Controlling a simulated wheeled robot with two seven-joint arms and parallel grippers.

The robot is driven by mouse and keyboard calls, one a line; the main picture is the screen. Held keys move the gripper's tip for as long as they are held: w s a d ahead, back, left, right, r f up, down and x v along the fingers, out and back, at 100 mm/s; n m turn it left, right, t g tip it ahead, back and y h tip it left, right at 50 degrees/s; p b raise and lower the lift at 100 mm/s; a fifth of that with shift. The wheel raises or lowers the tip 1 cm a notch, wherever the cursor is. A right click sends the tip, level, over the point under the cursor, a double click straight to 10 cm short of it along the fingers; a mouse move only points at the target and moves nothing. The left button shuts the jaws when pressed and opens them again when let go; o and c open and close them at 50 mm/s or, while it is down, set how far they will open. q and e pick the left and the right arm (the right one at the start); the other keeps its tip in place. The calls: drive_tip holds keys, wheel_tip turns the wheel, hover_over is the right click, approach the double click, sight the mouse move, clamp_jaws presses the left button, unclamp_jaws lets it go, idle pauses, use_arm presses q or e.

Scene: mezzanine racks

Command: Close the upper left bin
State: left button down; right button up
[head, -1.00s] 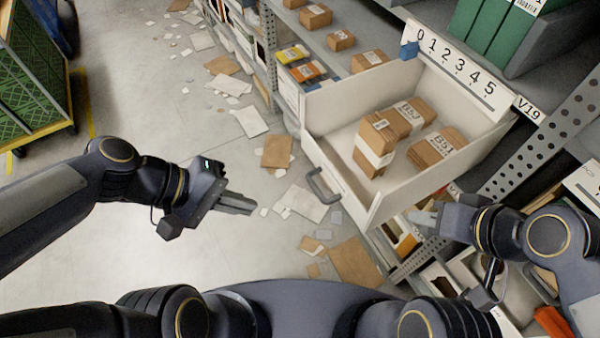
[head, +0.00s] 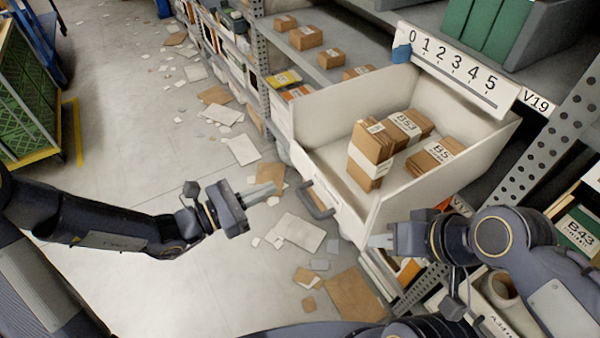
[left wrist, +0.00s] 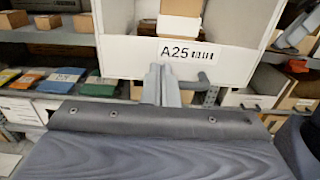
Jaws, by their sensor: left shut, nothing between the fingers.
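The white bin (head: 335,200) is pulled out of the rack like a drawer, with brown cardboard packets (head: 371,155) inside. Its grey handle (head: 318,203) is on the front face. In the left wrist view the bin front (left wrist: 130,58) carries an A25 label (left wrist: 187,52), with the handle (left wrist: 200,80) below it. My left gripper (head: 272,189) is shut and empty, in front of the bin and a little left of the handle, apart from it. My right gripper (head: 372,241) is close to the bin's lower right front corner; whether it touches is unclear, and its finger opening cannot be made out.
A numbered strip (head: 456,68) runs along the shelf edge behind the bin. A perforated rack post (head: 555,130) stands to the right. Cardboard and paper scraps (head: 300,232) litter the aisle floor. A green crate cart (head: 30,95) stands at the left.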

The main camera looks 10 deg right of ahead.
sight(314, 168)
use_arm(q)
drive_tip(key=x, duration=0.9)
drive_tip(key=shift+d+p, duration=0.2)
drive_tip(key=shift+p, duration=0.2)
use_arm(e)
drive_tip(key=shift+r, duration=0.45)
